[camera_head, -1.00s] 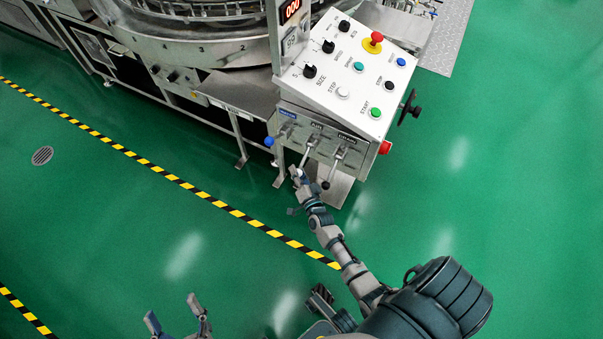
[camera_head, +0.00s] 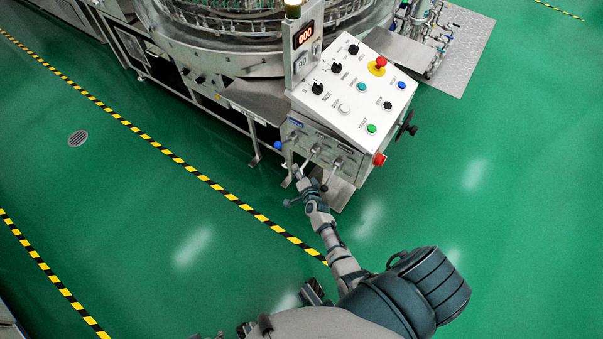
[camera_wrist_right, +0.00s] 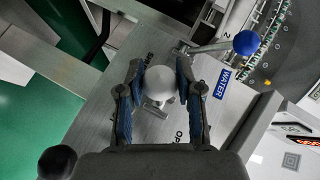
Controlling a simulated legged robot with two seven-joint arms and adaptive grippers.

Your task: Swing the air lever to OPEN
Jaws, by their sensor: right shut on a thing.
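The air lever (camera_head: 308,157) is the middle of three levers on the front of the control box, with a white ball knob (camera_wrist_right: 159,82). In the wrist view my right gripper (camera_wrist_right: 160,80) has its two fingers on either side of the white knob and is shut on it. The plate by the knob carries partly hidden lettering, including part of OPEN.
The water lever's blue knob (camera_head: 278,145) is left of the air lever; a black-knobbed lever (camera_head: 334,172) is right of it. The black knob (camera_wrist_right: 57,163) is at lower left in the wrist view. Above is the sloped button panel (camera_head: 357,92). Green floor (camera_head: 130,230) is clear.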

